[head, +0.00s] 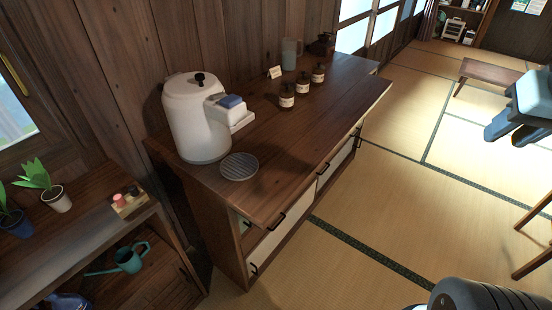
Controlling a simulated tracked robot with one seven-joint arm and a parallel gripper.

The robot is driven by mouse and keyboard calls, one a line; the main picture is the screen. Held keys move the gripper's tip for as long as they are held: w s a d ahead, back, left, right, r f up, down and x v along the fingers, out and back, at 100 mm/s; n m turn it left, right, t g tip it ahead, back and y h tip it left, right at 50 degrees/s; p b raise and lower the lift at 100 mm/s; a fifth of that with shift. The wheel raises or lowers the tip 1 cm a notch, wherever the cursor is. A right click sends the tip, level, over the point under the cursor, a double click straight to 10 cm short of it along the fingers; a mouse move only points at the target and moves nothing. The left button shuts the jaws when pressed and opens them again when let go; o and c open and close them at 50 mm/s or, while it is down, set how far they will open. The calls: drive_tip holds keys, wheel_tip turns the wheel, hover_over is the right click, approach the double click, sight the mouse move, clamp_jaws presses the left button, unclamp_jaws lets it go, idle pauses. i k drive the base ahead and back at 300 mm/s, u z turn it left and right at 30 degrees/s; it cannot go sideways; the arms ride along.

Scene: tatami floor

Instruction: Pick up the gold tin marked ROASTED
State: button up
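Three small dark canisters with tan-gold lids and pale labels stand in a slanting row on the wooden cabinet top: a near one (287,95), a middle one (303,82) and a far one (318,73). The label writing is too small to read, so I cannot tell which is marked ROASTED. My gripper (507,132) seems to be the blue-grey part at the right edge, over the floor, well apart from the canisters. Its finger opening is not clear, and nothing shows held in it.
A white water dispenser (195,120) and round grey grille (239,167) occupy the cabinet's near end. A small card (274,72), a grey-green mug (291,53) and a dark pot (322,44) stand near the canisters. Tatami floor (390,200) beside the cabinet is clear. A low table (490,72) stands beyond.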

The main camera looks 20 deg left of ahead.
sight(286, 101)
drive_tip(key=u, duration=0.1)
drive_tip(key=k, duration=0.3)
drive_tip(key=z, duration=0.7)
drive_tip(key=i, duration=3.1)
drive_tip(key=u, duration=0.05)
